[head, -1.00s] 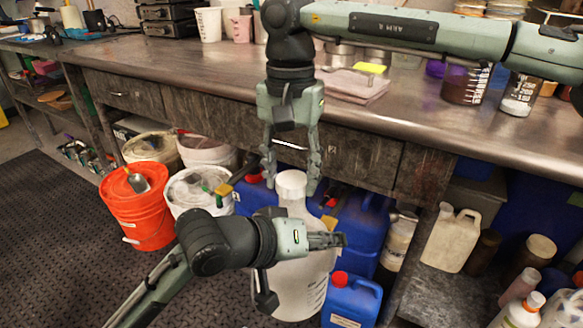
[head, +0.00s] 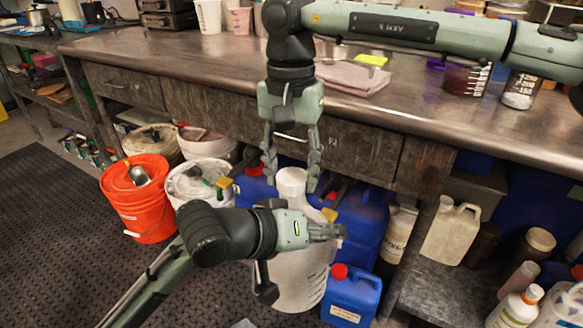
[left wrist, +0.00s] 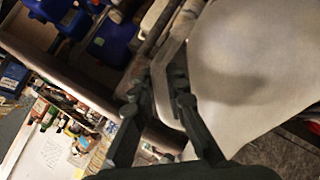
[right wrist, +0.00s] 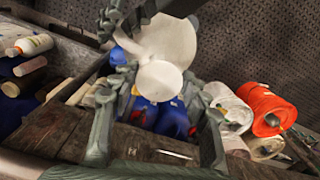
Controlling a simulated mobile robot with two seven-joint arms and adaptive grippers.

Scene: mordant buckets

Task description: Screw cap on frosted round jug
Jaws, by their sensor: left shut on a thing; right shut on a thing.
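The frosted round jug (head: 300,270) is a large whitish, translucent vessel in front of the bench. My left gripper (head: 325,232) is shut on it, reaching across its upper body in the head view. In the left wrist view the jug (left wrist: 250,60) fills the upper right beside the fingers (left wrist: 165,85); the exact grip is partly hidden. A white cap (head: 291,180) is at the top of the jug's neck. My right gripper (head: 291,170) points down with its fingers on either side of the cap. The right wrist view shows the cap (right wrist: 160,80) between them. I cannot tell how tightly it is seated.
The metal-topped bench (head: 190,62) runs behind the jug. Blue canisters (head: 362,225) stand behind it, and a small blue canister (head: 350,296) stands close at its right. An orange bucket (head: 140,200) and white buckets stand left. Dark floor mat (head: 50,230) is clear.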

